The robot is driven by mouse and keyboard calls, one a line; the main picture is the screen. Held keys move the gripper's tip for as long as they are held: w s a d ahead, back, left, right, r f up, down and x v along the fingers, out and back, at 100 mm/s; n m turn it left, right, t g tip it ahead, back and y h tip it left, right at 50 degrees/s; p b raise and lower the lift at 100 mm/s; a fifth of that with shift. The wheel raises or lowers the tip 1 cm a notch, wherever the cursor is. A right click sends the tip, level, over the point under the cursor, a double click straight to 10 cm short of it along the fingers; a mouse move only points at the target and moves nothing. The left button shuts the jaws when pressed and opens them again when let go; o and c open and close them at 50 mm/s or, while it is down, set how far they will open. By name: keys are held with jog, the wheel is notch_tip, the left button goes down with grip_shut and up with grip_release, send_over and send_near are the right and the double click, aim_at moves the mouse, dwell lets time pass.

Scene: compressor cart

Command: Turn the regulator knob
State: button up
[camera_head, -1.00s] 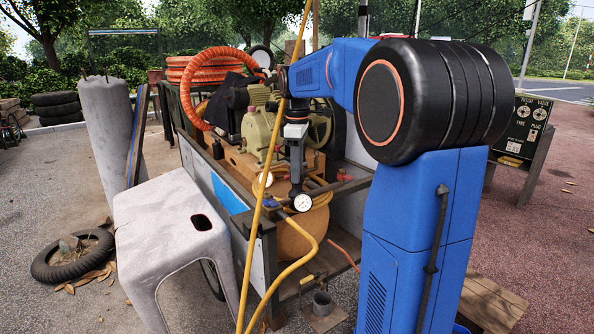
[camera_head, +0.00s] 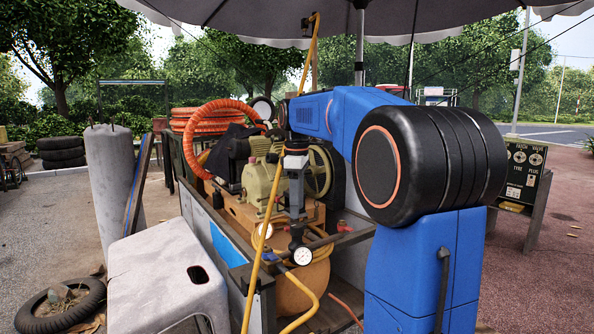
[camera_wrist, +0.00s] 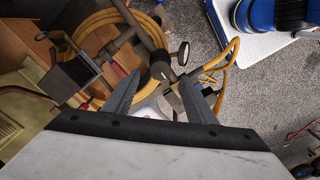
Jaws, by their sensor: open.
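The regulator's round white-faced gauge (camera_head: 302,256) shows at the cart's front corner, with a dark part directly above it that seems to be the regulator knob (camera_head: 296,236). My gripper (camera_head: 297,216) points down just above this part. In the wrist view, my gripper's two grey fingers (camera_wrist: 156,97) are spread apart with nothing held between them. A dark rounded part lies just beyond the fingertips; I cannot tell for sure that it is the knob. The gauge (camera_wrist: 183,53) shows nearly edge-on to its right. No contact between fingers and knob is clear.
The compressor cart (camera_head: 252,285) carries a pump, an orange hose (camera_head: 200,150) and a coiled yellow hose (camera_head: 318,243). A yellow line (camera_head: 273,190) runs upright close by my gripper. A white stool (camera_head: 165,270) stands at the front left.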

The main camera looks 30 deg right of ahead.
aim_at(297, 225)
notch_tip(297, 225, up, 12)
jog(key=shift+f, duration=0.2)
dwell(0.6)
jog(key=s+a+f+m+t, duration=0.1)
jog(key=s+a+f+m, duration=0.2)
jog(key=s+f, duration=0.7)
jog(key=s+a+f+m+t, duration=0.2)
jog(key=s+a+f+m, duration=0.1)
jog(key=s+a+f, duration=0.4)
jog(key=s+a+f+m+t, duration=0.1)
jog(key=s+a+f+m, duration=0.2)
jog(key=s+f, duration=1)
jog(key=shift+a+f+m+t, duration=0.2)
jog(key=shift+a+m+t, duration=0.15)
jog(key=shift+a, duration=0.9)
